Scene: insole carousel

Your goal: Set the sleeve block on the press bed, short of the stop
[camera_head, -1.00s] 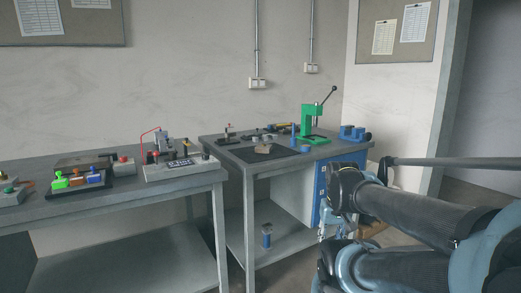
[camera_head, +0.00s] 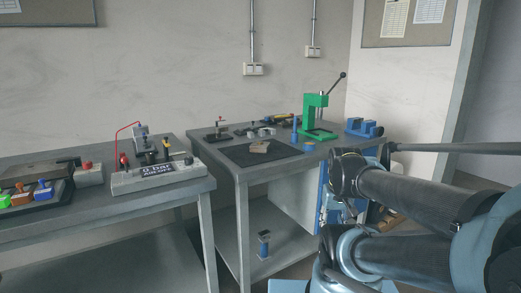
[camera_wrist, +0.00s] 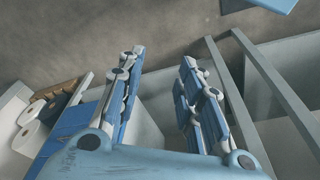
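The green press (camera_head: 314,115) stands on the right-hand bench, with its dark lever raised to the upper right. Its flat green bed (camera_head: 320,135) is at the foot of the column; I cannot make out a stop on it. A small tan block (camera_head: 260,147) lies on a dark mat on the same bench; I cannot tell whether it is the sleeve block. My gripper (camera_wrist: 160,82) is open and empty in the wrist view, its fingers apart over the floor and metal frame bars. It is well away from the press.
A blue vise-like piece (camera_head: 364,127) sits right of the press, and a small blue cylinder (camera_head: 294,130) left of it. The left bench holds a grey fixture (camera_head: 158,177) and coloured pieces (camera_head: 22,198). A blue-topped object (camera_head: 264,244) stands on the lower shelf.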

